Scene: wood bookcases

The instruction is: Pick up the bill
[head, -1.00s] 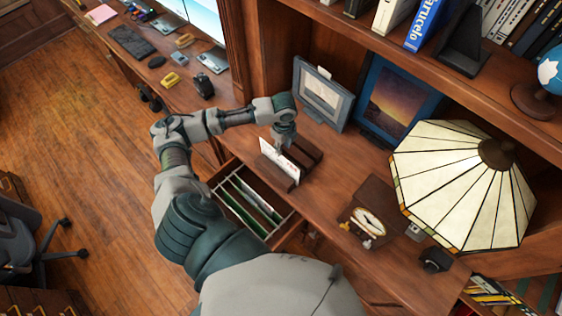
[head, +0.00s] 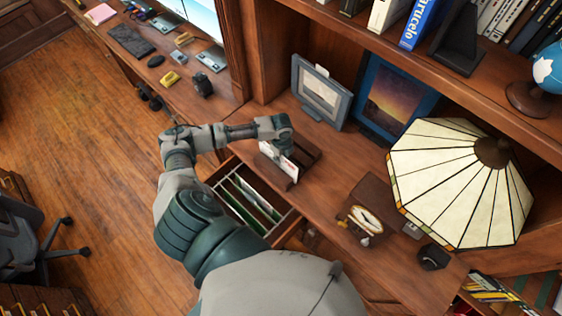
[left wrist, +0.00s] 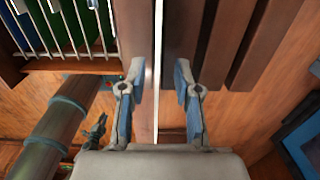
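The bill is a white paper (head: 278,160) standing upright in a wooden letter holder (head: 289,178) on the desk. In the left wrist view the bill (left wrist: 157,60) shows edge-on as a thin white strip. My left gripper (left wrist: 159,82) is open, with one finger on each side of this strip and a gap on both sides. In the head view my left gripper (head: 282,148) is just above the holder and hides part of the bill.
An open drawer with hanging files (head: 245,205) lies in front of the holder. A framed picture (head: 320,92) stands behind it. The desk between holder and clock is clear.

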